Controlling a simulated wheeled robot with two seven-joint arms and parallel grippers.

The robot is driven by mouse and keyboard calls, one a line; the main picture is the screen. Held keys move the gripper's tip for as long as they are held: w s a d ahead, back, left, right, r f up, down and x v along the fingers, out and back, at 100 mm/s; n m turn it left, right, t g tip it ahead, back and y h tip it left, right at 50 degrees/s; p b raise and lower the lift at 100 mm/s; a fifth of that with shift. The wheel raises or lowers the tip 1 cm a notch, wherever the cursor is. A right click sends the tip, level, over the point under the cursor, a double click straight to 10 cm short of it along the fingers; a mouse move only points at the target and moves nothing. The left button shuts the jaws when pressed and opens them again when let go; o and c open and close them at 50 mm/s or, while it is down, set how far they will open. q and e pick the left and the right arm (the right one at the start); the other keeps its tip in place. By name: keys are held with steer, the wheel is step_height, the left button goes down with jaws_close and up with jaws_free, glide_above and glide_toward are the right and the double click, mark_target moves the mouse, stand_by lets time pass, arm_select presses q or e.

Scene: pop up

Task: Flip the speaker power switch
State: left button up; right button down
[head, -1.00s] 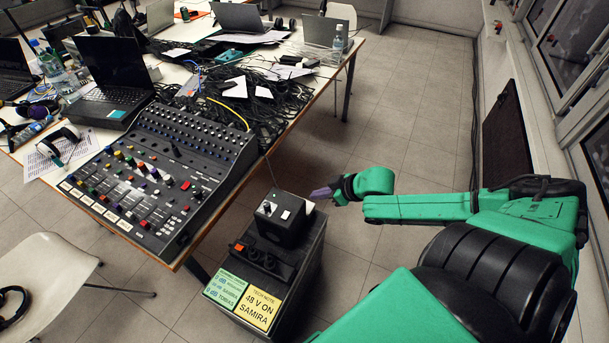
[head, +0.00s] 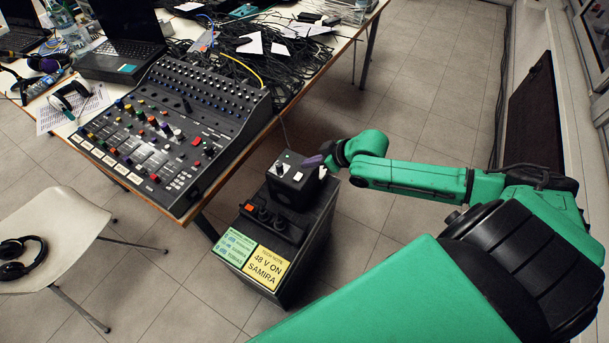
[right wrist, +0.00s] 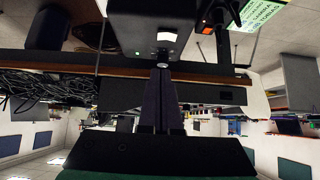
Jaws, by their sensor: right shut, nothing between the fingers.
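The small black box (head: 291,187) with controls on top sits on a dark cabinet beside the table. It carries a knob, a small green light and a pale switch (head: 298,176). In the right wrist view, the box's dark face (right wrist: 125,25) shows the pale switch (right wrist: 166,37), the green light (right wrist: 137,53) and a round knob near the fingertips. My right gripper (head: 312,162) is shut and empty, its purple fingers pointing at the box's right side. In the right wrist view its fingertips (right wrist: 162,70) are close to the knob; contact cannot be told. My left gripper is out of view.
The dark cabinet (head: 318,225) bears yellow and green notes (head: 270,264). A table with a mixing console (head: 170,130), laptop and tangled cables stands to the left. A white chair (head: 55,220) with headphones is at the far left.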

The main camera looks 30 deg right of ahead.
mark_target(298, 176)
steer(key=f, duration=0.1)
steer(key=w+f, duration=0.1)
steer(key=f, duration=0.1)
steer(key=a+f, duration=0.1)
steer(key=f, duration=0.1)
steer(key=shift+w+a+f, duration=0.1)
steer(key=shift+w, duration=0.25)
steer(key=shift+f, duration=0.3)
